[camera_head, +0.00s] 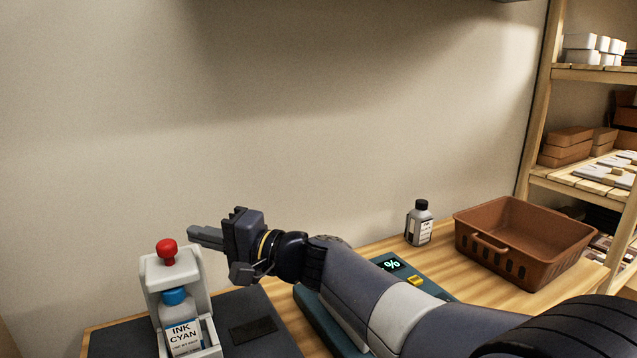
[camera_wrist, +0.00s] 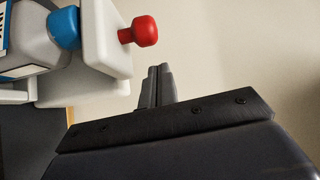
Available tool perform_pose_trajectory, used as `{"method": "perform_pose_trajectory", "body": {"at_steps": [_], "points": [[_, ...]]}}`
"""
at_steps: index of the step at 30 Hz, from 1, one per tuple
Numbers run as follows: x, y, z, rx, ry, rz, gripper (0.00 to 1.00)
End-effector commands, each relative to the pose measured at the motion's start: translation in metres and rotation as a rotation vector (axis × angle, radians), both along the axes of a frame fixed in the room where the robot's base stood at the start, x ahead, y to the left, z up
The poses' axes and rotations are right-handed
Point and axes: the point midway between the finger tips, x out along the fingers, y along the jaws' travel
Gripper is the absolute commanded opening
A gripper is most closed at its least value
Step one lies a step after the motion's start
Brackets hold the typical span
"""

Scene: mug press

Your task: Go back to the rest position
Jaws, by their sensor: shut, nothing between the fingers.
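My gripper (camera_head: 207,237) is shut and empty. It is raised above the table, just right of the red knob (camera_head: 167,251) on top of a white holder (camera_head: 200,267). The holder carries an ink bottle (camera_head: 184,341) with a blue cap and an "INK CYAN" label, standing upright. In the wrist view my closed fingers (camera_wrist: 158,85) point past the red knob (camera_wrist: 139,32), apart from it. The ink bottle's blue cap (camera_wrist: 64,28) shows at the left there.
The holder stands on a dark base (camera_head: 120,340). A teal device with a lit display (camera_head: 391,265) lies partly behind my arm. A grey bottle with a black cap (camera_head: 419,224) and an empty brown basket (camera_head: 525,240) stand on the wooden table (camera_head: 455,277). Wooden shelves (camera_head: 590,185) stand right.

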Motion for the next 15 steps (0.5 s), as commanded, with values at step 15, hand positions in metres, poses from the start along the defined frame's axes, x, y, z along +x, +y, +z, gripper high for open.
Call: {"method": "perform_pose_trajectory", "body": {"at_steps": [15], "points": [[0.056, 0.035, 0.001, 0.001, 0.0, -0.005, 0.0]]}}
